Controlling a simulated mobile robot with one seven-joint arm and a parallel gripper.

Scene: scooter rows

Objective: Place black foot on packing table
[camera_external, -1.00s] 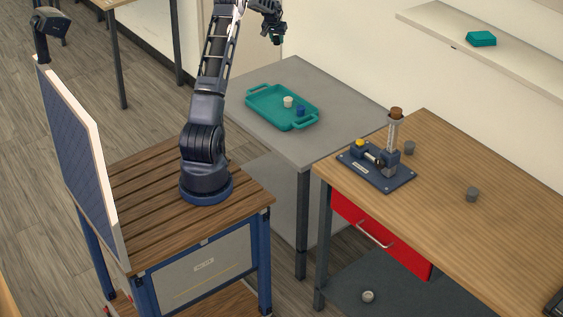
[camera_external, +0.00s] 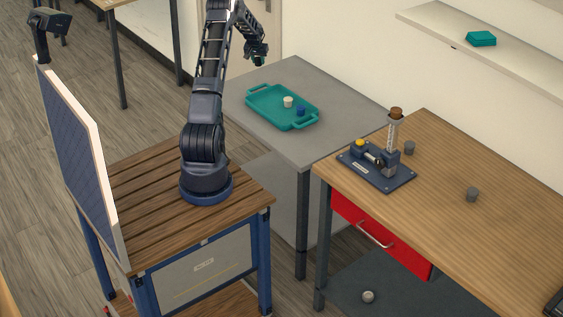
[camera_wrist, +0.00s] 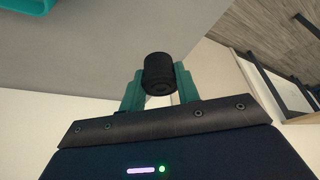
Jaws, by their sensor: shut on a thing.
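My gripper (camera_external: 262,59) is shut on the black foot (camera_wrist: 158,73), a short dark cylinder. The foot sits between the teal fingers in the wrist view (camera_wrist: 156,84). In the external view the foot is too small and dark to tell from the fingers. My gripper is up in the air near the far left side of the grey table (camera_external: 335,128), the likely packing table. The table's grey top also shows in the wrist view (camera_wrist: 90,45), apart from the foot.
A teal tray (camera_external: 263,106) with a white piece (camera_external: 288,101) and a blue piece (camera_external: 301,111) is on the grey table. A wooden workbench (camera_external: 450,160) to the right carries a blue fixture (camera_external: 385,180) and grey cylinders. The grey top's front part is clear.

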